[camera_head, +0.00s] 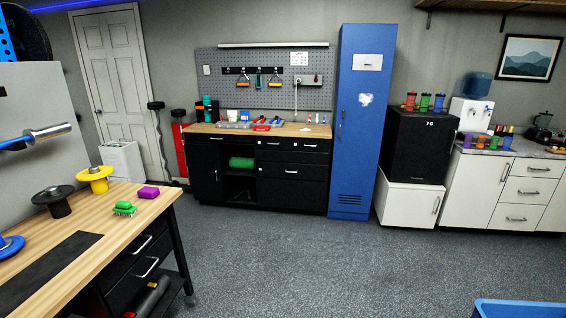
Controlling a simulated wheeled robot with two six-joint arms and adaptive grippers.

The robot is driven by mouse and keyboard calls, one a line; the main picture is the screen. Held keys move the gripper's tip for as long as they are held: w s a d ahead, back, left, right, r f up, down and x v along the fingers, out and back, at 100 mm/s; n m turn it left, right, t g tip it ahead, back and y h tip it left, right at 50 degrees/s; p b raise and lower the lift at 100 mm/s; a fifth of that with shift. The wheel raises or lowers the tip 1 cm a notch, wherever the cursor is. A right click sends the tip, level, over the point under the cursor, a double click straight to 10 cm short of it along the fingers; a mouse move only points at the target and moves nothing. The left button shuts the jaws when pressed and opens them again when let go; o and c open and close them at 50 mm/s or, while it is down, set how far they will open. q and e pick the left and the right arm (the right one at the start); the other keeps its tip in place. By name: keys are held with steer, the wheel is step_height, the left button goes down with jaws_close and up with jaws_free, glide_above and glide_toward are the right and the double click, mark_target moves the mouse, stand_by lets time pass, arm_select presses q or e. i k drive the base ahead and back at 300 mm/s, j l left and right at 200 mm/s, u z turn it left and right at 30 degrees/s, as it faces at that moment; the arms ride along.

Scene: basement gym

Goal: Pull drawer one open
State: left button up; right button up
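Several drawers are in view, and no readable number shows which is drawer one. The wooden-topped table (120,220) at the left has black drawers (140,258) with silver handles. The white cabinet at the right has stacked white drawers (526,189). All these drawers look shut. Neither of my grippers is in view.
A blue locker (360,110) stands right of the workbench, beside a black fridge (416,145) on a white cabinet (405,203). A blue bin (520,309) is at the bottom right. The speckled grey floor (320,265) is clear in the middle.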

mark_target(277, 138)
steer(key=i, duration=3.35)
steer(key=i+z, duration=0.1)
steer(key=i, duration=0.65)
steer(key=i+j+z, duration=0.1)
steer(key=i, duration=0.7)
steer(key=j, duration=0.1)
